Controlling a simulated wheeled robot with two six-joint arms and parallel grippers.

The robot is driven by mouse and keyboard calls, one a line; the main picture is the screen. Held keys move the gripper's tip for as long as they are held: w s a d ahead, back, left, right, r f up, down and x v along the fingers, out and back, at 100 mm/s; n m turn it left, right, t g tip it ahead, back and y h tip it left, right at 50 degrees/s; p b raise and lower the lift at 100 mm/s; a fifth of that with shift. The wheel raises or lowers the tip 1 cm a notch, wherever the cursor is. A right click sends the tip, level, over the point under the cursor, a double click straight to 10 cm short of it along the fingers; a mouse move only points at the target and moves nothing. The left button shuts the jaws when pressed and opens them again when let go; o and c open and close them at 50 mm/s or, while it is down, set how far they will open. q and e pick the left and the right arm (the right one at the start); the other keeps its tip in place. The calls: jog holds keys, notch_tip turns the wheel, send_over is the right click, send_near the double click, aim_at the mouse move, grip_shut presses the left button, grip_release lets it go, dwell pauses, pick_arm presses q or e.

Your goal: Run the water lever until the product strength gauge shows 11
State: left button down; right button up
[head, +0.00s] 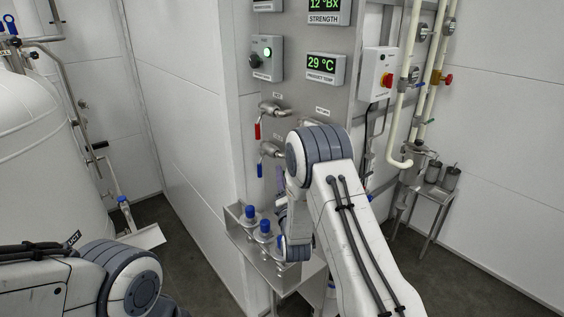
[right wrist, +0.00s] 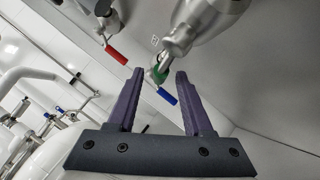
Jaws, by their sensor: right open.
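The strength gauge (head: 327,7), cut by the top edge of the head view, reads 12 °BX. On the steel panel below are a valve with a red lever (head: 257,129) and, under it, one with a blue lever (head: 260,170); both hang down. I cannot read which label says water. In the right wrist view, the red lever (right wrist: 116,54) is left of my fingers, and the blue lever (right wrist: 167,96) shows between them. My right gripper (right wrist: 159,73) is open, facing the blue lever; contact is not clear. My arm mostly hides it in the head view. My left gripper is out of view.
A product temperature display (head: 325,67) reads 29 °C. A box with a green light (head: 266,53) and a box with a red knob (head: 378,73) are nearby. A steel shelf (head: 236,228) with blue-capped bottles is below the levers. A white tank (head: 35,130) stands left.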

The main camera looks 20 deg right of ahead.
jog(key=p+x, duration=0.1)
jog(key=x, duration=0.4)
jog(key=shift+w+p, duration=0.1)
jog(key=shift+p, duration=0.3)
grip_shut()
dwell(1.0)
